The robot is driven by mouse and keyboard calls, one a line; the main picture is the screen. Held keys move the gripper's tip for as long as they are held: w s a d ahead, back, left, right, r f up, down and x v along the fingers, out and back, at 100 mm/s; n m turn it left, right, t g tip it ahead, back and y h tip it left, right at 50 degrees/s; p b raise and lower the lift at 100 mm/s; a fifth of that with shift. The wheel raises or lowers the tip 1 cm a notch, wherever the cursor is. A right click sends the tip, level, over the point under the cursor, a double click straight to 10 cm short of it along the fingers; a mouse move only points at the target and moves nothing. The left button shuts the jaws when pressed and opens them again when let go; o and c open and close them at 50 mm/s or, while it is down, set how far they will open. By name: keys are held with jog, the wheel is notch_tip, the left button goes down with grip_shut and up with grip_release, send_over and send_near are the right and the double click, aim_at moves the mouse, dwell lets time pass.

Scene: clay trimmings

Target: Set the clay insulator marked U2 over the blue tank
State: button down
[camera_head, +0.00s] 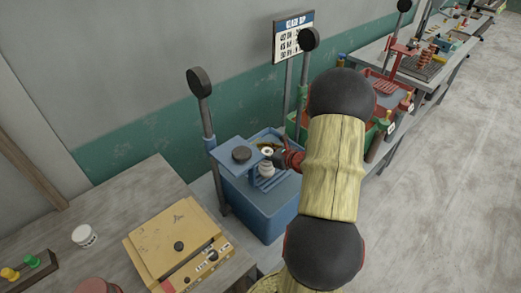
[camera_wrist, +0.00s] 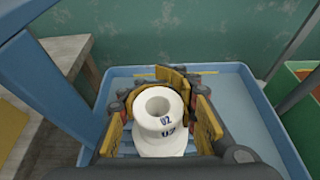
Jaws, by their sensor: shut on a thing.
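The white clay insulator marked U2 (camera_wrist: 160,118) stands upright between the yellow pads of my gripper (camera_wrist: 158,120) in the wrist view. My gripper is shut on it. In the head view the insulator (camera_head: 266,170) shows pale in front of my gripper (camera_head: 268,158), over the blue tank (camera_head: 262,207). In the wrist view the blue tank (camera_wrist: 240,85) spreads below and around it, with its rim on both sides. The insulator's lower end is hidden, so its height above the tank's slats cannot be told.
A blue post with a round dark top (camera_head: 200,83) and a blue bracket (camera_head: 240,154) stand left of the insulator. A green tank (camera_wrist: 302,85) is at the right. A yellow box (camera_head: 175,243) and a white jar (camera_head: 84,236) sit on the table at left.

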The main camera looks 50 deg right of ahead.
jog(key=c, duration=1.3)
grip_release()
jog(key=shift+f, duration=0.1)
jog(key=p+v, duration=0.2)
jog(key=v, duration=1)
